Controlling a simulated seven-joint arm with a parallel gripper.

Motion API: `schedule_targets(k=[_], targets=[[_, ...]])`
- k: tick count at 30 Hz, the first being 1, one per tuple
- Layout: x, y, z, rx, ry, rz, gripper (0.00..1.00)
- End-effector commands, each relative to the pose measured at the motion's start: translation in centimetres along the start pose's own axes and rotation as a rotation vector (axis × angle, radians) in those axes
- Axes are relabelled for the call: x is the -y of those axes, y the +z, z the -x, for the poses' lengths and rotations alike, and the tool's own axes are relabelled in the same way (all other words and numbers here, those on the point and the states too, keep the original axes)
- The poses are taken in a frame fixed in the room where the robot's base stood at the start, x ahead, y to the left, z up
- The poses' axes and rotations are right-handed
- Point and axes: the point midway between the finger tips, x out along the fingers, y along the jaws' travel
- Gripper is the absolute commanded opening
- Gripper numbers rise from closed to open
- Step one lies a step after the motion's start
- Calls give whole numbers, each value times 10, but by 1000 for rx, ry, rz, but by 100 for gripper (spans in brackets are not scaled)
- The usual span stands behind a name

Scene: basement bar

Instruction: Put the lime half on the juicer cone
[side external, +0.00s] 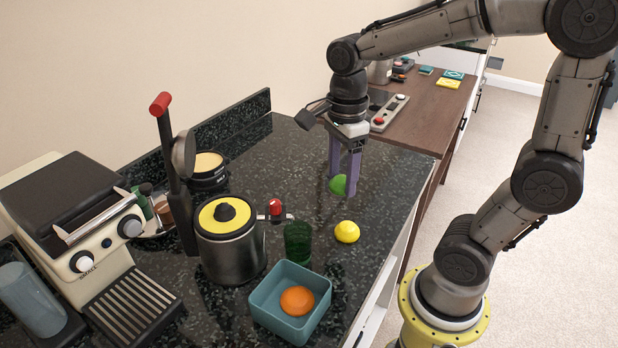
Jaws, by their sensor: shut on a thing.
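The green lime half (337,185) is between the purple fingers of my gripper (343,187), over the far right part of the dark speckled counter. My gripper points down and is shut on it. One finger hides part of the lime half, and I cannot tell whether it touches the counter. The juicer (232,257) is a metal pot with a yellow top and a black cone (225,212), left of and nearer than my gripper. The cone is bare. The juicer's upright lever with a red handle (160,104) stands at its back left.
A yellow lemon half (346,232) and a dark green glass (298,242) stand between my gripper and the juicer. A teal bin (273,315) holds an orange (297,301). A coffee machine (85,235) stands at left.

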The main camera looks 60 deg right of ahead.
Motion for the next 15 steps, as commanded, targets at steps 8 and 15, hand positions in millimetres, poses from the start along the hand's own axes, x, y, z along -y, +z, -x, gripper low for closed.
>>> schedule_targets(k=[8,15], targets=[[-9,-3,18,3,-6,6,8],[-19,46,87,3,-6,196,8]])
